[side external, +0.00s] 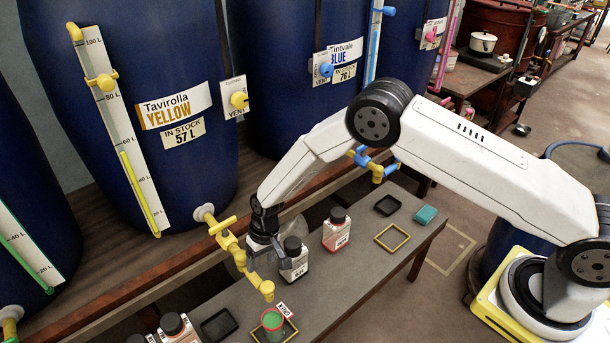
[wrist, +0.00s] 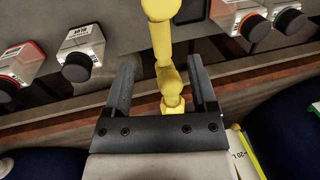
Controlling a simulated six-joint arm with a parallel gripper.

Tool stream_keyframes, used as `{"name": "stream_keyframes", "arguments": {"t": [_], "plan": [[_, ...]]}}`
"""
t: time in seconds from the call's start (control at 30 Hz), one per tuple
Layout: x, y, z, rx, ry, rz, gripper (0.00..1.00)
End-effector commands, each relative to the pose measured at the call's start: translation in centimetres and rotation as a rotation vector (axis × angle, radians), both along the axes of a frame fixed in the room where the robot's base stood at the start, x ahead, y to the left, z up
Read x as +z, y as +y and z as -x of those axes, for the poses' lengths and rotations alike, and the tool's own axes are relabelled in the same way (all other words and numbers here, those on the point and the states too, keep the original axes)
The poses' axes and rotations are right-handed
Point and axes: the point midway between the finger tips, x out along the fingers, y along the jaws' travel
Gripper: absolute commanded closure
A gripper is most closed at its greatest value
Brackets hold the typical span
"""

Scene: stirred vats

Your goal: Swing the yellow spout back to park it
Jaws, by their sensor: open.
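The yellow spout (side external: 234,249) reaches out from the tap of the blue vat labelled Tavirolla YELLOW (side external: 150,160). Its tip hangs down over the bench near a cup with green contents (side external: 272,322). My gripper (side external: 264,255) is lowered at the spout, partly overlapping it in the side view. In the wrist view my gripper (wrist: 161,62) is open, one dark finger on each side of the yellow spout (wrist: 163,50), with gaps visible. Whether either finger touches the spout cannot be told.
Bottles (side external: 292,262) and (side external: 336,230) stand close behind my gripper on the grey bench (side external: 365,262). A yellow frame (side external: 393,238), a black tray (side external: 388,205) and a teal block (side external: 426,214) lie to the right. The neighbouring vat has a blue and yellow tap (side external: 376,166).

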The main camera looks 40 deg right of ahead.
Motion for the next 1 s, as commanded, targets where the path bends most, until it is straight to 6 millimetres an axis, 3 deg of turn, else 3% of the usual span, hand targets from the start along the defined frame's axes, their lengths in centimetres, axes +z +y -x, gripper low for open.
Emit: {"name": "stream_keyframes", "arguments": {"t": [0.27, 0.8, 1.0], "plan": [[-1.4, 0.2, 0.0, 0.0, 0.001, 0.001, 0.26], [-6.5, 1.3, 0.1, 0.001, 0.001, 0.0, 0.26], [-7.4, 1.5, 0.0, 0.0, 0.0, 0.0, 0.26]]}}
